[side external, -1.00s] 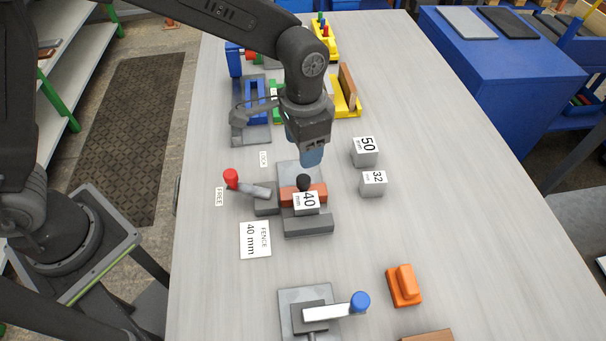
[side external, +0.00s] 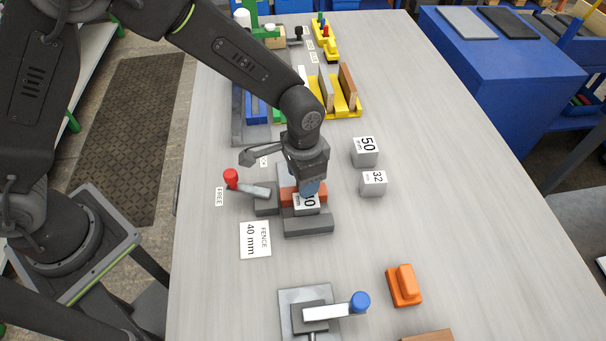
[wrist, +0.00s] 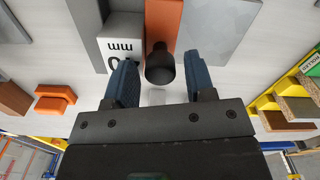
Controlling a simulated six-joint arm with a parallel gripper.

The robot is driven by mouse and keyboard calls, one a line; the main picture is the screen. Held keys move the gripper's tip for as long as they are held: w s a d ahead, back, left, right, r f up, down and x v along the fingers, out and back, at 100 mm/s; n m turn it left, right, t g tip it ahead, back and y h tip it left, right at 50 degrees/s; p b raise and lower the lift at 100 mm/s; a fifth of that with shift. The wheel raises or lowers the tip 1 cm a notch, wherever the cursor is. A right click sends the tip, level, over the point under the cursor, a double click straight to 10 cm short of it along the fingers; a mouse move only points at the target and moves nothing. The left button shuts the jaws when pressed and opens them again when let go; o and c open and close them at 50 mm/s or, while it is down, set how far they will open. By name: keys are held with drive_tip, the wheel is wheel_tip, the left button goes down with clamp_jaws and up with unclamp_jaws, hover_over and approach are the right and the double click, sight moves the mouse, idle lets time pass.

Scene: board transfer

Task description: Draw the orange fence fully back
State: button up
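The orange fence (side external: 288,194) sits on its grey bed, and its orange bar also shows in the wrist view (wrist: 163,22). Its black knob (wrist: 160,66) stands between my fingers in the wrist view, with a gap on both sides. My gripper (wrist: 163,75) is open around the knob. In the side view my gripper (side external: 308,188) is low over the fence and hides the knob. The grey 40 mm block (side external: 307,205) lies between the fence and a dark grey bar (side external: 308,224). The red-tipped lever (side external: 250,186) points toward the FREE label.
Blocks marked 50 (side external: 365,152) and 32 (side external: 373,184) stand right of the fence. A blue-knobbed lever fixture (side external: 318,311) and an orange handled piece (side external: 404,286) are nearer the front. Yellow racks (side external: 343,102) with upright boards stand behind. The table's right side is clear.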

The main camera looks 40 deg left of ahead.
clamp_jaws()
drive_tip(key=shift+w+a, duration=1.4)
drive_tip(key=shift+w, duration=0.05)
drive_tip(key=shift+o, duration=0.8)
unclamp_jaws()
wheel_tip(320, 180, up, 14)
